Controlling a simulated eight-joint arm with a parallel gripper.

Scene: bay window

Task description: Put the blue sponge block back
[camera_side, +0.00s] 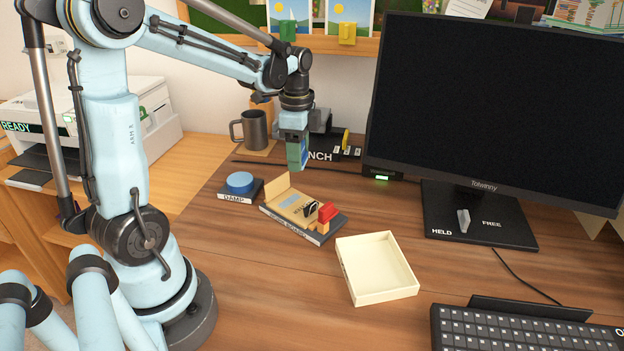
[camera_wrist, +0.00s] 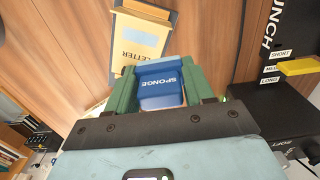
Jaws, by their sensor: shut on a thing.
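The blue sponge block (camera_wrist: 162,88), labelled SPONGE, is between the green fingers of my gripper in the wrist view. In the side view my gripper (camera_side: 297,155) points down above the desk, shut on the block (camera_side: 305,154), which is mostly hidden by a finger. It hangs behind and slightly above a low board (camera_side: 292,213) with a tan LETTER piece on it. That piece also shows beyond the block in the wrist view (camera_wrist: 139,42). A dark base labelled DAMP (camera_side: 234,197) carries a round blue pad (camera_side: 240,182), left of the board.
A red piece (camera_side: 327,212) stands at the board's right end. An empty cream tray (camera_side: 378,268) is in front. A grey mug (camera_side: 251,129) and a black punch (camera_side: 322,146) stand behind. The monitor (camera_side: 490,120) and keyboard (camera_side: 520,330) are at right. Desk left of the tray is clear.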

